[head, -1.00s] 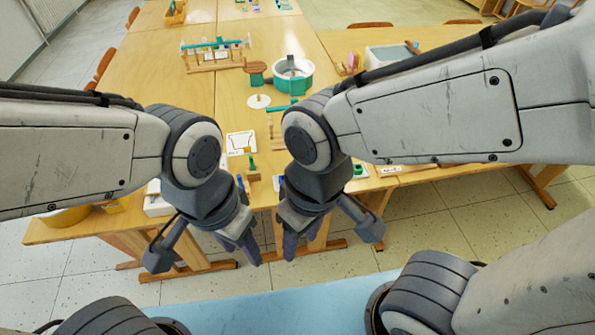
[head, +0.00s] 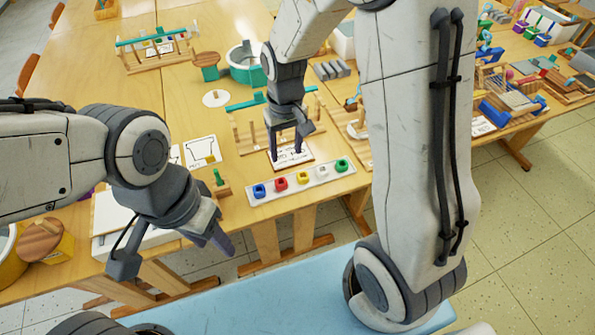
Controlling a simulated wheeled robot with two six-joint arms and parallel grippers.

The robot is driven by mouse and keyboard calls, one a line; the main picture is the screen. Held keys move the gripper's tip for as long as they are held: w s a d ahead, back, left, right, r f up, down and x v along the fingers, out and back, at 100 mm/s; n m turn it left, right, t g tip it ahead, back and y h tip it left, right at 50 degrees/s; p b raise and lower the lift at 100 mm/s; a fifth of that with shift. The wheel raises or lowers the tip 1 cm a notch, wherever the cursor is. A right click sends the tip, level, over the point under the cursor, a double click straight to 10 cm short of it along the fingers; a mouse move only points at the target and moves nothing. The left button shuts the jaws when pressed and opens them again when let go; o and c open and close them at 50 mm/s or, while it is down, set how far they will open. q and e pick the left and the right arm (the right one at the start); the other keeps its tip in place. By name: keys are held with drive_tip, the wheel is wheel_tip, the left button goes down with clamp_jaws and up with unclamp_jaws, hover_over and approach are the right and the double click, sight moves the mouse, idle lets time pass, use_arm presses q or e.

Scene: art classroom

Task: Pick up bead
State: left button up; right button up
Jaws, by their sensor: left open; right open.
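Several coloured beads sit in a row on a white tray (head: 267,199) near the table's front edge: a blue bead (head: 259,191), a red bead (head: 281,184), a yellow bead (head: 303,177), a white bead (head: 322,171) and a green bead (head: 341,165). My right gripper (head: 286,156) is open and points down, just behind the tray, over a small printed card (head: 291,161). Nothing shows between its fingers. My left gripper (head: 216,242) is open and empty, in front of the table edge, left of and below the tray. Its fingers are partly overlapped.
A wooden peg frame with a green bar (head: 247,103) stands behind my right gripper. A small green-topped peg block (head: 219,181) and a drawing card (head: 201,151) lie left of the tray. A turquoise round container (head: 243,68) stands further back. Wooden models crowd the right table.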

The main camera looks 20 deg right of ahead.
drive_tip(key=m, duration=0.1)
hover_over(302, 171)
drive_tip(key=s, duration=0.1)
wheel_tip(302, 171, down, 6)
drive_tip(key=f, duration=0.3)
drive_tip(key=shift+a+f+b, duration=0.25)
drive_tip(key=shift+f+b, duration=0.05)
drive_tip(key=shift+b, duration=0.1)
drive_tip(key=shift+d+f, duration=0.15)
drive_tip(key=shift+f, duration=2.9)
clamp_jaws()
